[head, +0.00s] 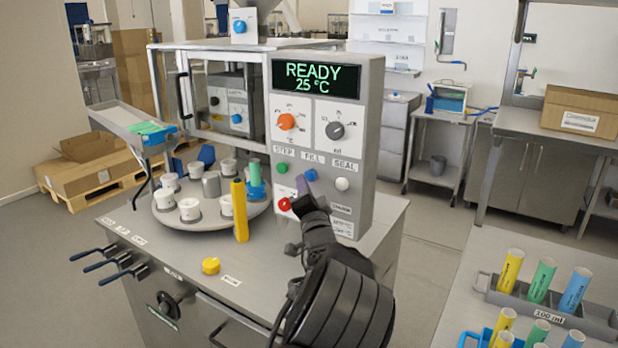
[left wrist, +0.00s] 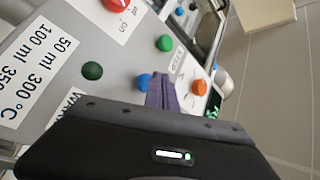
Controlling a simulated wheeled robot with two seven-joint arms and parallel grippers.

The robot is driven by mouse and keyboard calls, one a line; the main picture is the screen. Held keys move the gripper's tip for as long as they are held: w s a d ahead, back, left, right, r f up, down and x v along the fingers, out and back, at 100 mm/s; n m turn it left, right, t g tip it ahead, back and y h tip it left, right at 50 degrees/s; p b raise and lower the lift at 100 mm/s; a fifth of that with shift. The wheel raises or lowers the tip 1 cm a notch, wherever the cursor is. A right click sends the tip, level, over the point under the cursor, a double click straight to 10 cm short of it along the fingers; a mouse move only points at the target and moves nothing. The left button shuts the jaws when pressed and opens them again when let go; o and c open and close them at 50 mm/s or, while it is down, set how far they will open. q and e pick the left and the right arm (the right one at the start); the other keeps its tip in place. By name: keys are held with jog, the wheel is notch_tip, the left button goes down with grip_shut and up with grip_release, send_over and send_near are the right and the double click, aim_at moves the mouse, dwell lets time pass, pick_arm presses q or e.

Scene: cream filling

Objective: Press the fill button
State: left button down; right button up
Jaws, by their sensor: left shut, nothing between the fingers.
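The control panel (head: 325,215) carries a row of buttons under the labels STEP, FILL and SEAL. The blue fill button (head: 310,175) is under FILL, and a blue button (left wrist: 143,81) also shows in the left wrist view. My left gripper (head: 302,188) is shut and empty, with its purple fingertips at the panel, just beside and below the blue button. In the left wrist view the fingers (left wrist: 163,92) overlap the edge of the blue button; I cannot tell whether they touch it. My right gripper is in neither view.
A green button (head: 282,168), a white button (head: 342,184) and a red button (head: 285,204) sit close around. The display (head: 315,77) reads READY 25 °C. A turntable (head: 167,217) with white cups and a yellow tube (head: 240,212) stand left of the panel.

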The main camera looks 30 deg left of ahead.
pick_arm(q)
jog(key=shift+w, duration=0.15)
jog(key=shift+w, duration=0.3)
